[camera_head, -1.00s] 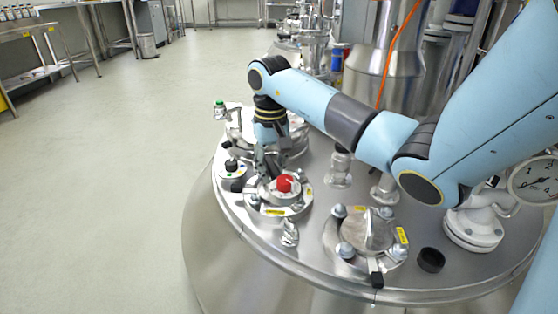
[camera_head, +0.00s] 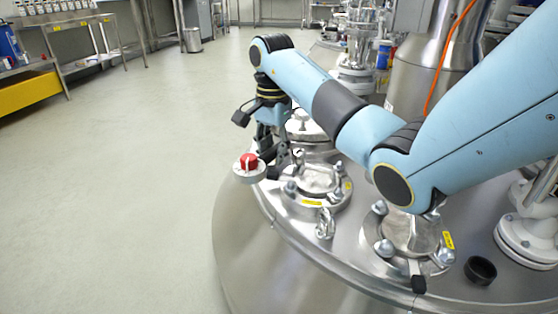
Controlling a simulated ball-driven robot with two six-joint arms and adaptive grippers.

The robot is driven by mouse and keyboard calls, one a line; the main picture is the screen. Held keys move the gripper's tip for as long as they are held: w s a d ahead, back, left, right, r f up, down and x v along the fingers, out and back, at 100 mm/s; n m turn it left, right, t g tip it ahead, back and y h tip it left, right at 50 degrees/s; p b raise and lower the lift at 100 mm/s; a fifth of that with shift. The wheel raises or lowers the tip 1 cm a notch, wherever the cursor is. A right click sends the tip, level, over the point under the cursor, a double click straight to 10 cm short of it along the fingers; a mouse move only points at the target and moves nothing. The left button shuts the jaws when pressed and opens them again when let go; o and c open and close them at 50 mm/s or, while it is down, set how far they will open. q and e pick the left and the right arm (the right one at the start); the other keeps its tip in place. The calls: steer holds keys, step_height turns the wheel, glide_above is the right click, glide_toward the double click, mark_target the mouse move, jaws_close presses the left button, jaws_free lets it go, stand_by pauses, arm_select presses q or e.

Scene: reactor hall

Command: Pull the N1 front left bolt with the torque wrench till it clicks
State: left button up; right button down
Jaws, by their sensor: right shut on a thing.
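My right gripper (camera_head: 272,166) is shut on a pale grey disc with a red knob (camera_head: 249,168); it holds the disc out past the left rim of the steel vessel. Its fingers are partly hidden by the arm. A round bolted flange (camera_head: 315,181) with a yellow label lies just right of it. A second bolted flange (camera_head: 412,235), also labelled, lies nearer at the right. The labels are too small to read, so I cannot tell which is N1. I cannot make out a torque wrench. My left gripper is not in view.
The domed vessel top (camera_head: 350,240) carries a lifting lug (camera_head: 325,222), a black cap (camera_head: 480,269) and a white flanged nozzle (camera_head: 527,240). Steel columns and pipework stand behind. The floor (camera_head: 150,190) at the left is clear; a bench (camera_head: 100,65) stands at the far left.

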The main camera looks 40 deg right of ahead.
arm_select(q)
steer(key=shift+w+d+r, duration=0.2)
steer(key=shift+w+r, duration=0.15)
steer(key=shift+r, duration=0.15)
arm_select(e)
steer(key=shift+w+a+r, duration=0.1)
steer(key=shift+w, duration=0.1)
